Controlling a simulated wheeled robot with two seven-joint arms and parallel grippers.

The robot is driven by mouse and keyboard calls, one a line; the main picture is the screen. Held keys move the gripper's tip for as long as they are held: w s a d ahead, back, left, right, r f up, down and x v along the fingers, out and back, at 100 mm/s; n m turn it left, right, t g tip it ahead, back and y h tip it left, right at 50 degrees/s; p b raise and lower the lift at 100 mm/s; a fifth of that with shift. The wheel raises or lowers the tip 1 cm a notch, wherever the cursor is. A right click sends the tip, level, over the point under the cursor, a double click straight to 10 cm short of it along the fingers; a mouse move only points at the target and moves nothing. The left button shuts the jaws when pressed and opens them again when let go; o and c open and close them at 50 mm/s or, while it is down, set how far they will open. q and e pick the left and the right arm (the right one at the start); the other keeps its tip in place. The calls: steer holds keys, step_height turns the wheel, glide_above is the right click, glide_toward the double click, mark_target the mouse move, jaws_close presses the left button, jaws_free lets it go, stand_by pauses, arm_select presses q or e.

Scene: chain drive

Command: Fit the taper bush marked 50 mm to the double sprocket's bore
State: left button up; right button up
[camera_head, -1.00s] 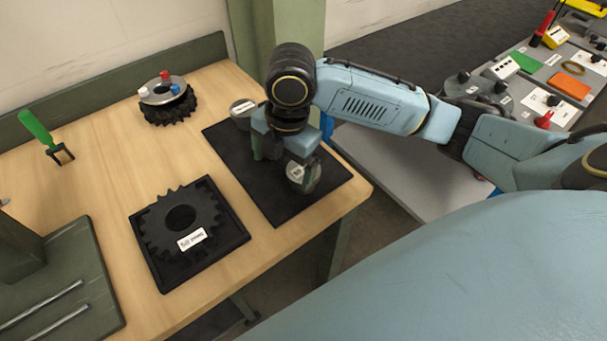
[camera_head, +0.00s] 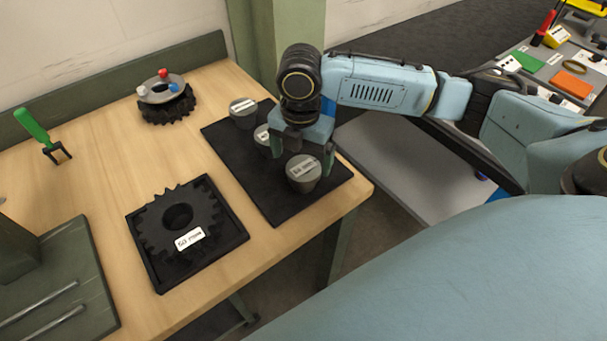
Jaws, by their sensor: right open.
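The double sprocket (camera_head: 155,240) lies flat in a black tray (camera_head: 233,253), with a white 50 mm label and an open bore. Three grey taper bushes stand on a black mat (camera_head: 228,161): a back one (camera_head: 243,115), a middle one (camera_head: 262,145) partly hidden by my gripper, and a front one (camera_head: 303,176). Their labels are too small to read surely. My right gripper (camera_head: 304,165) is open, with its fingers pointing down around or just behind the front bush; I cannot tell if they touch it. My left gripper is not in view.
A smaller sprocket assembly (camera_head: 167,100) with coloured knobs stands at the back of the wooden table. A green-handled tool (camera_head: 37,130) and a green-grey fixture with metal rods (camera_head: 75,275) are at left. Bare wood lies between them.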

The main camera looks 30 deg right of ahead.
mark_target(303, 168)
steer(key=f, duration=0.2)
steer(key=f+b, duration=0.1)
steer(key=f, duration=0.2)
steer(key=shift+s+d, duration=0.15)
steer(key=shift+s, duration=0.05)
steer(key=c, duration=1.4)
steer(key=shift+r, duration=0.1)
steer(key=shift+c, duration=0.3)
